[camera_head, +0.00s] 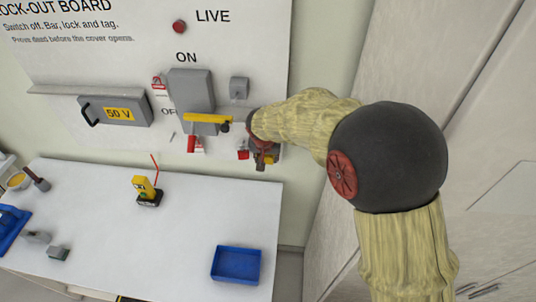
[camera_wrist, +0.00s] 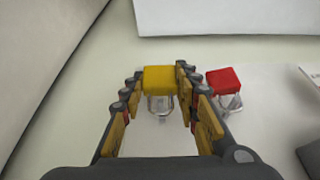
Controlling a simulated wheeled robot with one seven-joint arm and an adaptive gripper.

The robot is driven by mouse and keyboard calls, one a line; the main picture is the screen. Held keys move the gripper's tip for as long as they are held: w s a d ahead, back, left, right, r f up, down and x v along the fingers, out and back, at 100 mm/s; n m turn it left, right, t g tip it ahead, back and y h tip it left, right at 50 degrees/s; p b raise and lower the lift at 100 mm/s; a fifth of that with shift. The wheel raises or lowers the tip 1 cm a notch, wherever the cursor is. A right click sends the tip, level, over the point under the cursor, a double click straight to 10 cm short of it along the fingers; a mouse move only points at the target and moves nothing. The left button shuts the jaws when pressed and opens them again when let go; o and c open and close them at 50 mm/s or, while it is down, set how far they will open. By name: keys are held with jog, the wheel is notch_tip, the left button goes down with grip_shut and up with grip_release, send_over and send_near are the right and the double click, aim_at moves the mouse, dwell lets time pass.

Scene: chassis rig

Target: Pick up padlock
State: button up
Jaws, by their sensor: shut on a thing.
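A yellow padlock (camera_wrist: 159,78) with a clear-looking metal shackle is between my fingertips in the wrist view. My gripper (camera_wrist: 160,82) is shut on its yellow body, with the shackle on the near side in that picture. A red padlock (camera_wrist: 224,80) is just right of the right finger, apart from the yellow one. In the head view my gripper (camera_head: 262,158) is at the lower right of the lock-out board, and the red padlock (camera_head: 243,155) shows to its left. The yellow padlock (camera_head: 260,166) is partly hidden by my fingers there.
The lock-out board (camera_head: 150,60) carries a grey switch box (camera_head: 190,90) with a yellow handle (camera_head: 207,118), and a 50 V box (camera_head: 118,112). Below, the white table (camera_head: 190,240) holds a blue tray (camera_head: 236,264) and a yellow-and-black device (camera_head: 147,191). Its middle is mostly clear.

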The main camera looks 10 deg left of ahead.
jog(key=s+b, duration=0.2)
jog(key=s, duration=1.3)
jog(key=shift+w+p, duration=4.7)
jog(key=shift+w, duration=2.4)
jog(key=shift+s+d+b, duration=0.15)
jog(key=shift+s+b, duration=1.7)
jog(key=shift+s, duration=0.95)
jog(key=shift+s, duration=0.1)
